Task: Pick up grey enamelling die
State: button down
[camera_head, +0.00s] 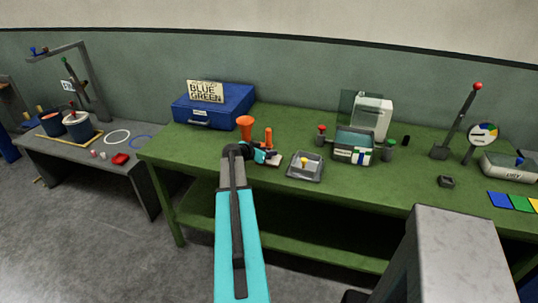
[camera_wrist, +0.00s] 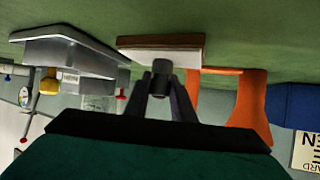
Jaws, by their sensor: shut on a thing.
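In the wrist view, which is upside down, the grey enamelling die (camera_wrist: 160,66) is a small dark grey cylinder between my fingertips. My gripper (camera_wrist: 160,88) is shut on it. A white block with a brown layer (camera_wrist: 160,44) is close behind the die; I cannot tell whether they touch. In the head view my gripper (camera_head: 262,157) is over the green bench, just left of the white block (camera_head: 274,161), and the die cannot be made out there.
A metal tray (camera_head: 317,174) with a yellow-knobbed item is just right. A blue case (camera_head: 215,110) stands behind left, and a machine with a clear-sided box (camera_head: 354,148) behind right. Green bench (camera_head: 400,185) is clear farther right.

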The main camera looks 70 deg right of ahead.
jog(key=shift+r, duration=0.15)
jog(key=shift+r+b, duration=0.7)
jog(key=shift+r, duration=0.25)
jog(key=shift+a+r+b, duration=0.35)
jog(key=shift+r+b, duration=0.05)
jog(key=shift+r, duration=0.25)
jog(key=a+r+b, duration=0.1)
jog(key=a+b, duration=0.3)
jog(key=a, duration=1.1)
jog(key=shift+a+r+b, duration=0.15)
jog(key=shift+r+b, duration=0.15)
jog(key=shift+b, duration=0.05)
jog(key=shift+w, duration=0.1)
